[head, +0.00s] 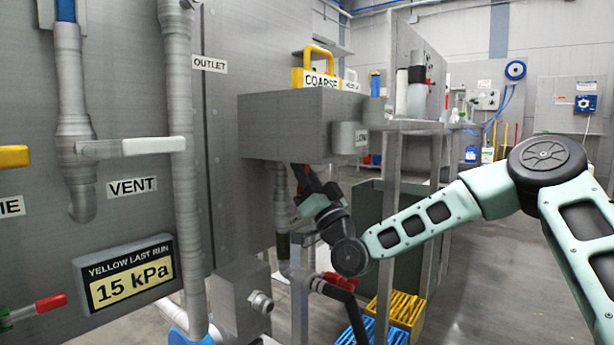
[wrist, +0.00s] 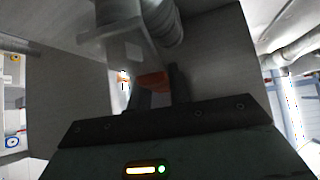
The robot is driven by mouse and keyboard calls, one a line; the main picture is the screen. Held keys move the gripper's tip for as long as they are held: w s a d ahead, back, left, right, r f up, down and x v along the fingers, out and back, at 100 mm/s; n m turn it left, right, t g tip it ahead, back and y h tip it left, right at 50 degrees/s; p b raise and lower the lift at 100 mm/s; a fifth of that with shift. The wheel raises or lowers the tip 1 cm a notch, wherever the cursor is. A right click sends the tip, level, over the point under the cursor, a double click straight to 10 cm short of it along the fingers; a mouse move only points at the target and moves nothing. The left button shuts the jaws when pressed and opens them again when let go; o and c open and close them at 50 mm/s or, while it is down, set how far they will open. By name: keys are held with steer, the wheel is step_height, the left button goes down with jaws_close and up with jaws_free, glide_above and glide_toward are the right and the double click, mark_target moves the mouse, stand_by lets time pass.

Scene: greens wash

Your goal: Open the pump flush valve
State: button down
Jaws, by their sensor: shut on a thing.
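My gripper (head: 299,178) reaches up under the grey box (head: 285,122), beside a vertical pipe (head: 281,190). Orange-red parts show at the jaws. In the head view my wrist and the box hide this lever. No flush label is readable, so I cannot tell which valve the lever belongs to. A red valve handle (head: 338,281) sits lower, below my wrist.
The left panel has a white VENT lever (head: 130,147), a yellow handle (head: 14,156), a red handle (head: 50,303) and a display (head: 127,274) reading 15 kPa. A yellow crate (head: 403,312) stands on the floor behind frame legs. Floor at right is clear.

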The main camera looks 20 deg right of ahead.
steer(key=n+g+y, duration=0.1)
steer(key=n+y, duration=0.1)
steer(key=s+a+n+g+y, duration=0.1)
steer(key=n+y, duration=0.2)
steer(key=n, duration=0.2)
steer(key=shift+s+a+g+y+b, duration=0.15)
steer(key=shift+a+g+y+b, duration=0.25)
steer(key=c, duration=1.3)
jaws_free()
steer(key=p+v, duration=0.2)
steer(key=v, duration=0.5)
steer(key=shift+s+d+f+p, duration=0.1)
steer(key=shift+s+f+p, duration=0.05)
steer(key=shift+p, duration=0.15)
